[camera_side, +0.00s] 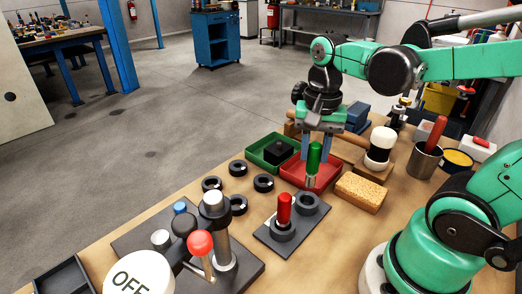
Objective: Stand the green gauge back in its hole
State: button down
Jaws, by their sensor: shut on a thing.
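The green gauge (314,157), with a green handle and a pale metal lower end, is upright between the fingers of my gripper (316,150). My gripper is shut on it, pointing down. The gauge shows in front of the red tray, above and behind the dark base plate (266,235). The plate carries two dark ring-shaped sockets. A red gauge (284,209) stands in the near left one. The far right socket (307,203) shows an open, empty hole. I cannot tell the exact height of the green gauge's tip.
A red tray (327,181) and a green tray (254,156) with a dark block lie behind. A sponge (361,193) is at right. Several black rings (237,168) lie at left. A red-knobbed lever (201,244) stands in front left of the base plate.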

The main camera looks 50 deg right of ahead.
aim_at(311, 174)
jog(key=shift+f, duration=2.85)
jog(key=shift+f, duration=0.2)
jog(key=c, duration=0.5)
grip_release()
jog(key=shift+r, duration=2.85)
